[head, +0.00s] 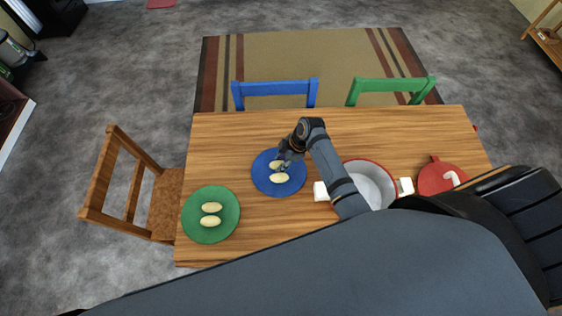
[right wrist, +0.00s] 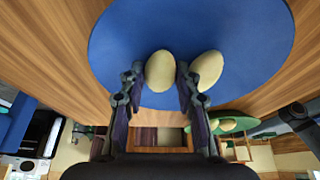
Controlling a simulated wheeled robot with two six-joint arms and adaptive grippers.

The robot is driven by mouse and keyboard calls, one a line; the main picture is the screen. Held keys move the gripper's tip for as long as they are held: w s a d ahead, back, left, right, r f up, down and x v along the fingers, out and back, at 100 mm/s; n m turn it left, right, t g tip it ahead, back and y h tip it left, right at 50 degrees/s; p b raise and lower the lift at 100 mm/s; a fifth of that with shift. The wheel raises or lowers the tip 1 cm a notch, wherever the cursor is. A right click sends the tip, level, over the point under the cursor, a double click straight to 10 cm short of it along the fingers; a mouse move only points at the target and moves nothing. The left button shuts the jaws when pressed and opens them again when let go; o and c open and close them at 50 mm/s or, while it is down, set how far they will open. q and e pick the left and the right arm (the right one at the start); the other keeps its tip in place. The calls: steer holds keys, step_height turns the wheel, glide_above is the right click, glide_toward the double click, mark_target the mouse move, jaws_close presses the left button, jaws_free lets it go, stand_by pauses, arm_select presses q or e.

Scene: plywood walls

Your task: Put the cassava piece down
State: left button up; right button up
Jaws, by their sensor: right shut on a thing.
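My right gripper (head: 284,158) is over the blue plate (head: 262,182), shut on a pale oval cassava piece (head: 276,165). In the right wrist view this piece (right wrist: 160,71) sits between the two fingertips, over the blue plate (right wrist: 110,50). A second cassava piece (head: 279,178) lies on the blue plate close beside it; it also shows in the right wrist view (right wrist: 208,70), just outside the right finger. I cannot tell whether the held piece touches the plate. My left gripper is not in view.
A green plate (head: 193,228) with two cassava pieces stands at the table's left. A white pot with a red rim (head: 372,180) stands right of the blue plate, beneath my arm. A red lid (head: 432,180) lies farther right. Chairs stand around the wooden table (head: 225,135).

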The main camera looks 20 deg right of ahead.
steer(key=shift+f, duration=0.15)
steer(key=o, duration=0.9)
steer(key=v, duration=1.2)
